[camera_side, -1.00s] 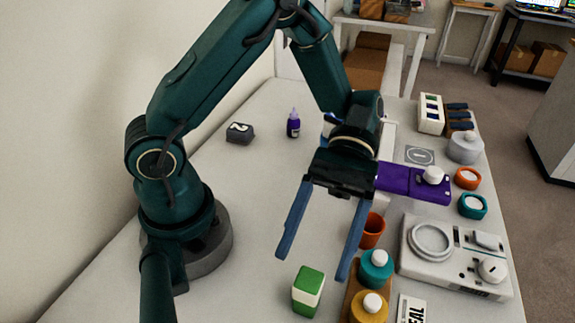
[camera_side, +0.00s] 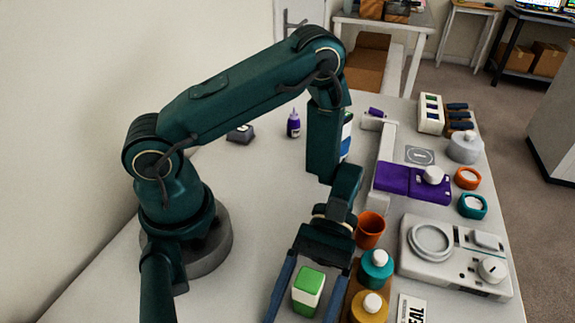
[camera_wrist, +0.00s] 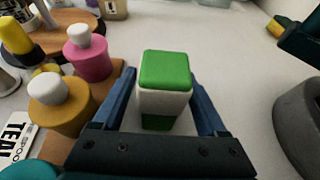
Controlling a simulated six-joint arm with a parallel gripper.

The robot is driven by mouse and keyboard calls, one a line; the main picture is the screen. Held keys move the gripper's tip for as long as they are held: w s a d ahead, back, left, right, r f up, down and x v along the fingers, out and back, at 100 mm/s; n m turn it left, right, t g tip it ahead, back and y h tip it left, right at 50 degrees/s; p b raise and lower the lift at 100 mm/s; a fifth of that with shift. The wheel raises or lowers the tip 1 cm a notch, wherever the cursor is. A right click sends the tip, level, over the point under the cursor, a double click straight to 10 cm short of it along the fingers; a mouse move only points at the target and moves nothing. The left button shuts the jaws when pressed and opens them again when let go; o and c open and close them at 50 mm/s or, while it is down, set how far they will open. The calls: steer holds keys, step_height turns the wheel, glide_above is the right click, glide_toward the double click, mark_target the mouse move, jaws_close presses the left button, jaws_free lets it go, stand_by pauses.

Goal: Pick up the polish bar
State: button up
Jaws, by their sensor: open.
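The polish bar appears to be the upright block (camera_side: 308,290) with a green top, a white middle and a green base, standing on the table. In the wrist view the block (camera_wrist: 164,88) stands between my two blue fingers. My gripper (camera_side: 303,308) is open and low around it, one finger on each side. In the wrist view my gripper (camera_wrist: 163,105) shows gaps between the fingers and the block, wider on the right. The fingertips are partly cut off by the side view's lower edge.
A wooden tray (camera_wrist: 115,78) with a yellow bottle (camera_wrist: 60,105) and a pink bottle (camera_wrist: 88,55) stands close left in the wrist view. An orange cup (camera_side: 369,230) and a teal bottle (camera_side: 376,270) are beside my gripper. The table left of the block is clear.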

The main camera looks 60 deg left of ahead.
jaws_close()
steer(key=shift+r, duration=0.1)
